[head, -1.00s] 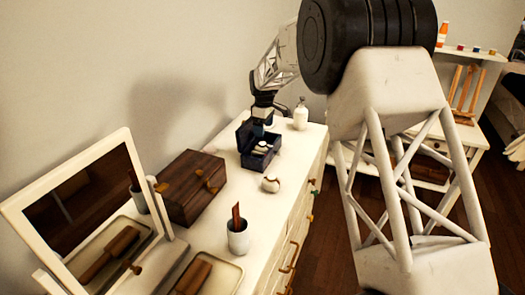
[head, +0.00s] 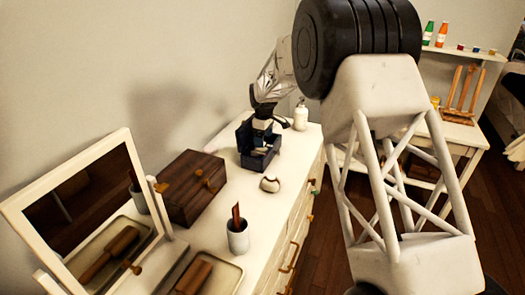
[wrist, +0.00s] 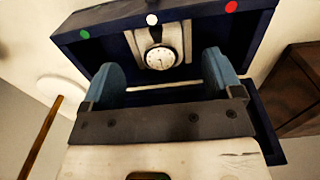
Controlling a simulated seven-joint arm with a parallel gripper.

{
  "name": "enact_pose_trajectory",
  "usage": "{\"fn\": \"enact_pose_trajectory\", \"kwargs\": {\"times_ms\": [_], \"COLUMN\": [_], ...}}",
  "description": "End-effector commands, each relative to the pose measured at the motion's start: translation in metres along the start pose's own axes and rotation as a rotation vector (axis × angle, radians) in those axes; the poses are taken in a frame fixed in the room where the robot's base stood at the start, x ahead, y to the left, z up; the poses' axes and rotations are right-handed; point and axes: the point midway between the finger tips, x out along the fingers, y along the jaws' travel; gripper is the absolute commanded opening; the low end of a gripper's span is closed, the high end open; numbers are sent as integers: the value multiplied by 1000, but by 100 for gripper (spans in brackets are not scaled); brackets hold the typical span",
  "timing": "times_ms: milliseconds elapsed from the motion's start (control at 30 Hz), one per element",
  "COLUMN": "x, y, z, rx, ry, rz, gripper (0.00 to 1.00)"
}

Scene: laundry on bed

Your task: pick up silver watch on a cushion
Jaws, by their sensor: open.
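The silver watch (wrist: 160,57) has a round pale dial and sits on a light cushion (wrist: 148,38) inside a dark blue box (wrist: 100,33). In the head view the box (head: 246,158) stands open on the white dresser, and my gripper largely hides what is inside. My gripper (wrist: 160,75) is open, with one blue finger on each side of the watch's line in the wrist view. The fingers are empty, and the watch appears between and beyond them. In the head view my gripper (head: 262,128) points down over the box.
On the dresser (head: 215,163) are a white bottle (head: 300,116), a small round white object (head: 269,184), a brown wooden box (head: 190,188), a white cup (head: 238,237) and a tilted mirror (head: 80,215).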

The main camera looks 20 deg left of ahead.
Motion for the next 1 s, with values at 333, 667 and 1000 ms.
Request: {"fn": "enact_pose_trajectory", "kwargs": {"times_ms": [333, 667, 1000], "x": [27, 27, 27], "y": [0, 0, 0], "z": [-1, -1, -1], "rx": [-1, -1, -1], "ry": [3, 3, 3], "rz": [2, 1, 1], "gripper": [85, 85, 64]}}
